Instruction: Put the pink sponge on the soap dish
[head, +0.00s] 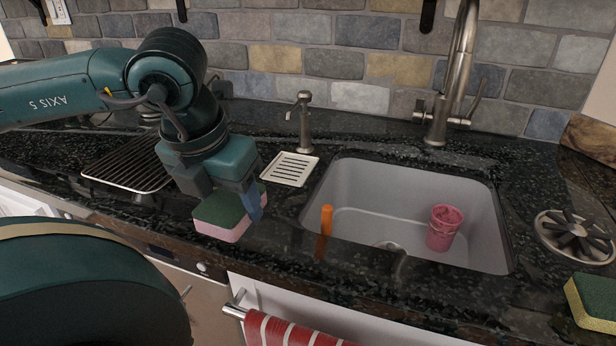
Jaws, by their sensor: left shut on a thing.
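The pink sponge (222,230) has a green top and a pink lower layer. My left gripper (229,203) comes down from above and is shut on it. The sponge is low over the dark counter, left of the sink; I cannot tell whether it touches the counter. The soap dish (290,169) is a white, slotted, rectangular dish on the counter, behind and right of the sponge. Its visible top is empty. My right gripper does not show.
A soap dispenser (303,120) stands behind the dish. The sink (345,180) holds a pink cup (443,228). An orange-handled thing (326,220) stands at the sink's near left. A wire rack (130,163) lies left. A yellow-green sponge (592,302) and a round strainer (574,236) are right.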

